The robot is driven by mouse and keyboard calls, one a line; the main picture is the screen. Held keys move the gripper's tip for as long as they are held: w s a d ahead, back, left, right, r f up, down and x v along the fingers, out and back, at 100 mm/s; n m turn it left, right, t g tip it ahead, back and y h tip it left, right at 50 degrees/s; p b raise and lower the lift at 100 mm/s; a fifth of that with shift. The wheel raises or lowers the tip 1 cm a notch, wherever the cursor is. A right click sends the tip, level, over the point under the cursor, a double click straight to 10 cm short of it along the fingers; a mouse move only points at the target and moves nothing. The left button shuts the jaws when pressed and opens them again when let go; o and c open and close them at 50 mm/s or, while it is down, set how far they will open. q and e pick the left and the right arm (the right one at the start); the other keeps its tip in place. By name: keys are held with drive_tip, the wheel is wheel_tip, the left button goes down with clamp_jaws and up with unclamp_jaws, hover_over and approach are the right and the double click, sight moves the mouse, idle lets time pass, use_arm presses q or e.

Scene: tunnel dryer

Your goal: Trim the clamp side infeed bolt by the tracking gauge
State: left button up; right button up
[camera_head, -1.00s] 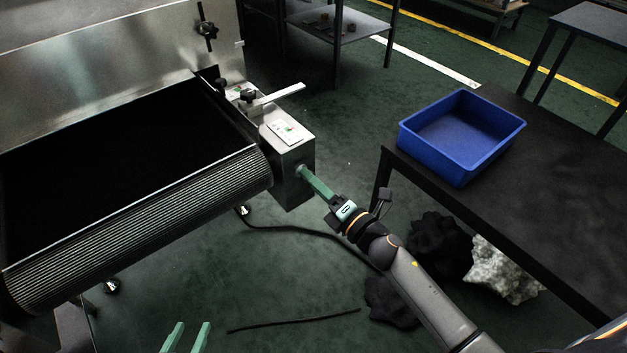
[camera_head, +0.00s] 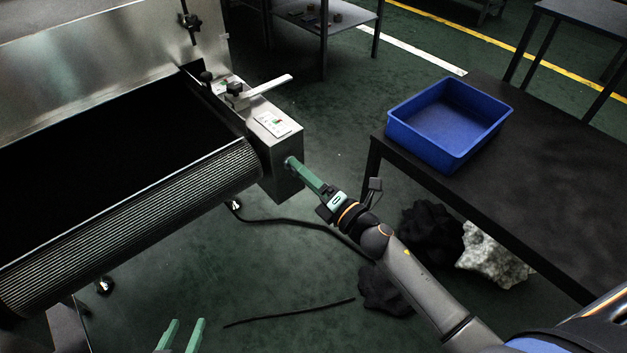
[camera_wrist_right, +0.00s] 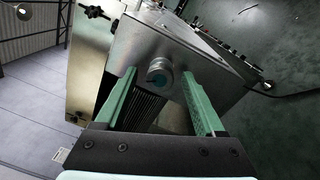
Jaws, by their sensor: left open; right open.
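In the head view the right gripper (camera_head: 292,164) reaches the housing's end face and hides the bolt. A white card with coloured marks (camera_head: 272,124), possibly the tracking gauge, lies on the housing top. Behind it are a pale lever (camera_head: 266,88) and a black knob (camera_head: 234,88). My left gripper (camera_head: 184,324) is open and empty at the bottom edge.
The black conveyor belt (camera_head: 110,165) with its ribbed roller end (camera_head: 130,232) fills the left. A blue bin (camera_head: 420,142) stands on a dark table (camera_head: 545,165) at right. Cables (camera_head: 290,312) and dark and pale lumps (camera_head: 490,258) lie on the floor.

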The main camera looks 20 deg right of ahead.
drive_tip(key=v, duration=1.2)
drive_tip(key=shift+s, duration=0.2)
use_arm(q)
drive_tip(key=shift+r, duration=0.1)
use_arm(e)
drive_tip(key=s+a+f+m+g+h, duration=0.2)
drive_tip(key=s+a+f+m+g, duration=0.15)
drive_tip(key=m, duration=0.75)
drive_tip(key=s+a+f+m+g+h, duration=0.2)
drive_tip(key=s+f+m, duration=0.25)
drive_tip(key=m, duration=0.65)
use_arm(q)
drive_tip(key=s+a+r+n+g+y+p, duration=0.1)
drive_tip(key=s+r+p, duration=0.3)
drive_tip(key=r+p, duration=0.6)
drive_tip(key=a+p, duration=0.1)
drive_tip(key=p, duration=0.9)
drive_tip(key=shift+s+r+g, duration=0.15)
drive_tip(key=shift+r+g, duration=0.15)
drive_tip(key=shift+r, duration=0.1)
use_arm(e)
drive_tip(key=s+d+r+m+g, duration=0.1)
drive_tip(key=s+r+m+g, duration=0.1)
drive_tip(key=s+r, duration=0.3)
wheel_tip(320, 180, up, 4)
drive_tip(key=shift+d+r+m+h, duration=0.25)
drive_tip(key=shift+d+m+h, duration=0.05)
